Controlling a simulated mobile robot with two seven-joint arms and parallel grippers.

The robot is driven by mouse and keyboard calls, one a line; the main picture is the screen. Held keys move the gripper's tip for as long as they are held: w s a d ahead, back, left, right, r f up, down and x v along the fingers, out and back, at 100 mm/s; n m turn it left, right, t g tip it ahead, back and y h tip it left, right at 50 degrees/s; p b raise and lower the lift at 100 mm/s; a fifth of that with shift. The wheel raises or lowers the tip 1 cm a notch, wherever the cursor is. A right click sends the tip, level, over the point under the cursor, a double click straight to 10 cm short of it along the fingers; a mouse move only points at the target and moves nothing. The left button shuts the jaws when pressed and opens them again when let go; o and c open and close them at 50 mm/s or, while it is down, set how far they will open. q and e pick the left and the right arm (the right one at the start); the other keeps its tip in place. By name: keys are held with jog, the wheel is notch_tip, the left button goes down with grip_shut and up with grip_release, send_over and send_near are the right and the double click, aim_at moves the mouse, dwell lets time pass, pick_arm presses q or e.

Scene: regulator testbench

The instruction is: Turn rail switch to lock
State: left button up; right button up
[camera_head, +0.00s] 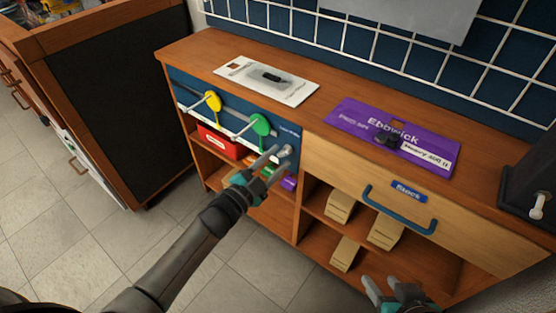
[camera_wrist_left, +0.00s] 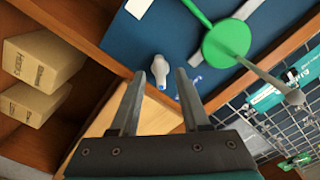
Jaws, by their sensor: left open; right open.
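A small grey switch knob (camera_head: 286,151) sits on the blue front panel (camera_head: 233,128), at its right end near the wooden drawer. I take it to be the rail switch. In the left wrist view the knob (camera_wrist_left: 160,70) is pale grey with a small blue mark at its lower end. My left gripper (camera_head: 280,158) is open, its fingertips close to the knob. In the left wrist view the knob appears between the two finger tips (camera_wrist_left: 158,84); contact cannot be made out. My right gripper (camera_head: 386,284) is open and empty at the bottom edge, before the shelves.
A yellow disc (camera_head: 213,101) and a green disc (camera_head: 260,124) with rods stand out from the panel, left of the knob. The drawer (camera_head: 360,185) has a blue handle (camera_head: 400,212). Below, shelves hold boxes (camera_head: 386,233) and a red bin (camera_head: 218,142).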

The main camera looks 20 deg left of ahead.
pick_arm(q)
jog(key=shift+w+d, duration=0.15)
jog(key=shift+w, duration=0.35)
jog(key=shift+c, duration=0.3)
grip_shut()
